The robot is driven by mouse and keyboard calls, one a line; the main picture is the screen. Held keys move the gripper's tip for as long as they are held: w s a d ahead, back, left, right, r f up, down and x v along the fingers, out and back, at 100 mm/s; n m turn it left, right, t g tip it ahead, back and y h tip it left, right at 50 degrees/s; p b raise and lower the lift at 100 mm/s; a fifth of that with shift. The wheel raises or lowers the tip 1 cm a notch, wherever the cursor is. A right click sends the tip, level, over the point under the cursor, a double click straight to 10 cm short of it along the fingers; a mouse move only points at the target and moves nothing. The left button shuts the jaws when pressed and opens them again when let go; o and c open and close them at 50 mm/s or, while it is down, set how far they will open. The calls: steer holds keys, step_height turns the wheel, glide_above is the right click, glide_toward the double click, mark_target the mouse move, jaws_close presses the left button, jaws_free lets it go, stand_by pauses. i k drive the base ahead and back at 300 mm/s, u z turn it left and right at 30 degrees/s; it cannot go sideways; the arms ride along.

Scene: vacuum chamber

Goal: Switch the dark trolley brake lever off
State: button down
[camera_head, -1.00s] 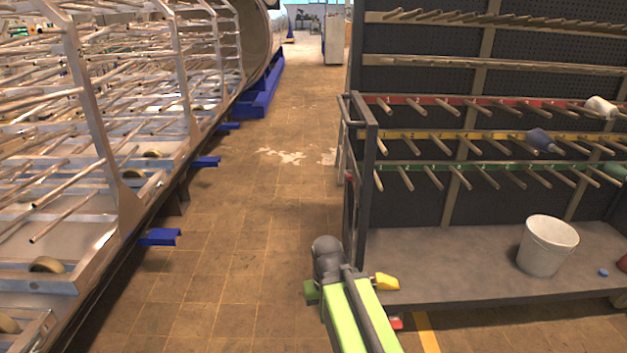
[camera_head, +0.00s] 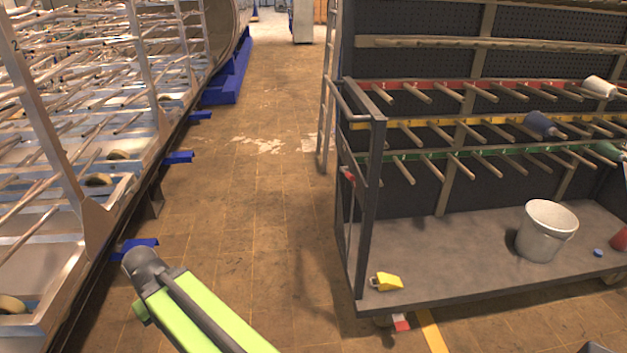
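The dark trolley (camera_head: 370,215) stands on the right, with a dark frame, pegboard back and low shelf. A small red and white piece (camera_head: 401,322) shows low at its near left corner, by a partly hidden caster; it may be the brake lever, but I cannot tell its setting. A small red part (camera_head: 348,174) is also on the trolley's left end frame. My green arm with its dark grey joint crosses the lower left, apart from the trolley. My gripper is not visible.
A metal rack (camera_head: 95,215) with blue brackets lines the left. The tiled aisle (camera_head: 245,200) between is open. A ladder (camera_head: 328,110) stands beyond the trolley.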

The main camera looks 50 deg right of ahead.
mark_target(349, 173)
steer(key=z, duration=0.15)
steer(key=i, duration=1.35)
steer(key=z, duration=0.65)
steer(key=k, duration=0.8)
steer(key=z, duration=0.15)
steer(key=i, duration=0.95)
steer(key=u, duration=0.1)
